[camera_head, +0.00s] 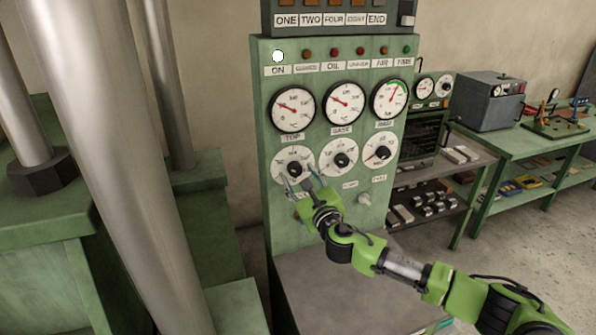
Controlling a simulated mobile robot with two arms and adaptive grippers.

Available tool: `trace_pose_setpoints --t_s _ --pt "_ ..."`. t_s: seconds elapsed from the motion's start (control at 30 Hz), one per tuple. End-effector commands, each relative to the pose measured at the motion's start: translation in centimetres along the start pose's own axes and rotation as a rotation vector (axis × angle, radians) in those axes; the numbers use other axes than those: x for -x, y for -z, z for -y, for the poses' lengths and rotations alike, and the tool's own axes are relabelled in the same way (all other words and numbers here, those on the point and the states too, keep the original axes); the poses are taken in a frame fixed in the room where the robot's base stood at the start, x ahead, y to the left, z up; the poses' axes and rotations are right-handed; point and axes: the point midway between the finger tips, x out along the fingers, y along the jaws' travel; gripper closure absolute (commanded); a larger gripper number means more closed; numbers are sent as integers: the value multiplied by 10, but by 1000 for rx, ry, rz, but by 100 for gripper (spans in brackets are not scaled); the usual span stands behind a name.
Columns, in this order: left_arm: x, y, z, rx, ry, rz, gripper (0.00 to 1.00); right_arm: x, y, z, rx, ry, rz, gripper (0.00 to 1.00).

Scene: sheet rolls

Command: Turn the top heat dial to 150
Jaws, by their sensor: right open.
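The green control panel (277,225) faces me. Three round white dials with black knobs sit in a row on it. The left dial (279,160) is under a label that seems to read TOP (292,138). The middle dial (326,157) and the right dial (386,150) are beside it. My right gripper (298,183) is open, with its fingers at the lower part of the left dial, just below its knob (294,168). I cannot tell whether they touch it. The dial's numbers are too small to read. My left gripper is not in view.
Three gauges (292,109) sit above the dials, with indicator lamps above them. A grey ledge (330,295) juts out below the panel. Thick metal columns (110,150) stand at the left. A green workbench (530,150) with a grey box (487,102) is at the right.

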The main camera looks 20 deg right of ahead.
Motion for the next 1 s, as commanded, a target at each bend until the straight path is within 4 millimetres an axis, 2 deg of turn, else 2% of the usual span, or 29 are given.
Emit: trace_pose_setpoints --t_s 0.2,0.53,0.57,0.7,1.0 --pt "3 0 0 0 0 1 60 -18 0 0 0 1 -1 55" --pt "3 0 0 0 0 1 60 -21 0 0 -1 0 -1 55" --pt "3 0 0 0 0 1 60 -21 0 0 -1 0 -1 57" --pt "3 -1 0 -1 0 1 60 -20 0 0 -1 0 -1 93" --pt "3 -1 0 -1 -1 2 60 -20 1 0 -17 0 -1 93"
